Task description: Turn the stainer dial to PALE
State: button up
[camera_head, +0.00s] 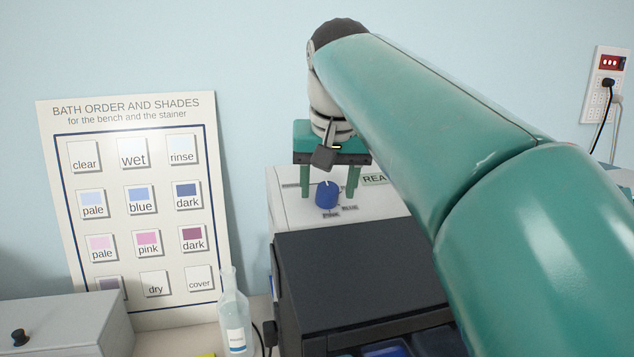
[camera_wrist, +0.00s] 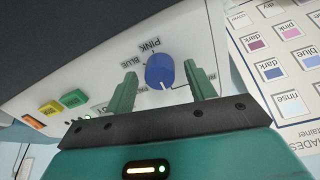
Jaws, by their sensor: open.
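The stainer dial (camera_wrist: 160,71) is a blue knob on the white panel of the stainer (camera_head: 290,212). In the wrist view its white pointer mark faces my gripper, away from the printed PINK and BLUE labels. I cannot read a PALE label on the panel. My gripper (camera_wrist: 160,69) is open, with one green finger on each side of the dial. I cannot tell whether the fingers touch it. In the head view the dial (camera_head: 327,196) shows between the fingers, its white mark at the top.
Green, yellow and orange buttons (camera_wrist: 50,108) sit on the panel beside the dial. The stainer's dark lid (camera_head: 350,270) lies in front of the panel. A shade chart (camera_head: 135,130) stands against the wall at left. A clear bottle (camera_head: 234,310) stands beside the stainer.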

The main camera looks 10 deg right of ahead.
jog(key=shift+c, duration=0.2)
jog(key=c, duration=0.9)
jog(key=shift+c, duration=0.2)
jog(key=m, duration=1.1)
jog(key=shift+r+m+g, duration=0.1)
jog(key=shift+m+g, duration=0.2)
jog(key=shift+m, duration=0.1)
